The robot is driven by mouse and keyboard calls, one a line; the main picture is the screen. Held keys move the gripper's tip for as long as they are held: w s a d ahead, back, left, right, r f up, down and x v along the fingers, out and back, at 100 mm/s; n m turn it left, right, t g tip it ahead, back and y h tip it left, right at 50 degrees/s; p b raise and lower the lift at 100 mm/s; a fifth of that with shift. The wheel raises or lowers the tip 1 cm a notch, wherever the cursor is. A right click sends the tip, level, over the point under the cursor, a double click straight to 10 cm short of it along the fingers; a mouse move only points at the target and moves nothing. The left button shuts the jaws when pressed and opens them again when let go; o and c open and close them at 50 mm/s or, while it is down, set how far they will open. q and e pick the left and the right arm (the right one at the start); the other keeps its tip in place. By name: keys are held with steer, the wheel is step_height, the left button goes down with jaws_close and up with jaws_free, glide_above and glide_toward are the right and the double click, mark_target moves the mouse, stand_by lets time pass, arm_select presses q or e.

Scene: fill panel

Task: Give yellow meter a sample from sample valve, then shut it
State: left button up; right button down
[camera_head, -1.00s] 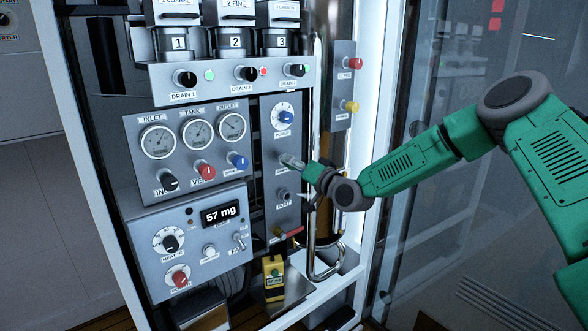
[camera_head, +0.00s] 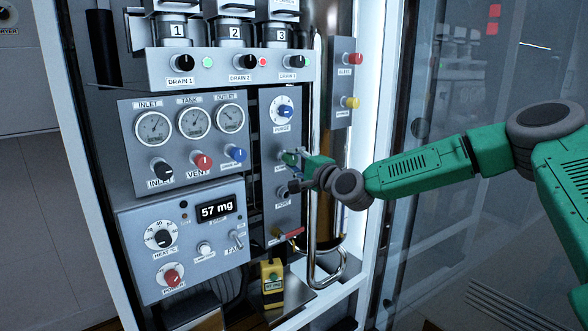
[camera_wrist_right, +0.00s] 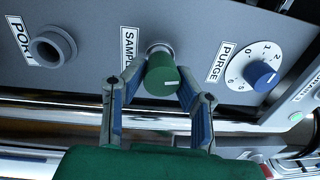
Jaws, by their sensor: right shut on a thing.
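The sample valve's green knob (camera_head: 290,158) sits on the narrow grey panel, and its white line shows in the wrist view (camera_wrist_right: 166,82). My right gripper (camera_head: 297,166) is shut on this knob; in the wrist view its two blue-padded fingers (camera_wrist_right: 158,90) stand on either side of it. The yellow meter (camera_head: 272,285) stands upright on the shelf below the panel, away from the gripper. Its small screen is too small to read. My left gripper is not in view.
The purge dial (camera_head: 284,111) is just above the knob. A red-handled valve (camera_head: 290,234) sits low on the panel above the meter. A bent metal pipe (camera_head: 313,225) runs close to the panel's right. The display (camera_head: 217,209) reads 57 mg.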

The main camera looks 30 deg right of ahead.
steer(key=shift+a+f+m+b, duration=0.1)
steer(key=shift+f+m+b, duration=0.25)
steer(key=shift+m+b, duration=0.6)
steer(key=shift+m, duration=0.35)
steer(key=c, duration=1.4)
jaws_free()
steer(key=shift+o, duration=0.9)
steer(key=shift+r, duration=0.15)
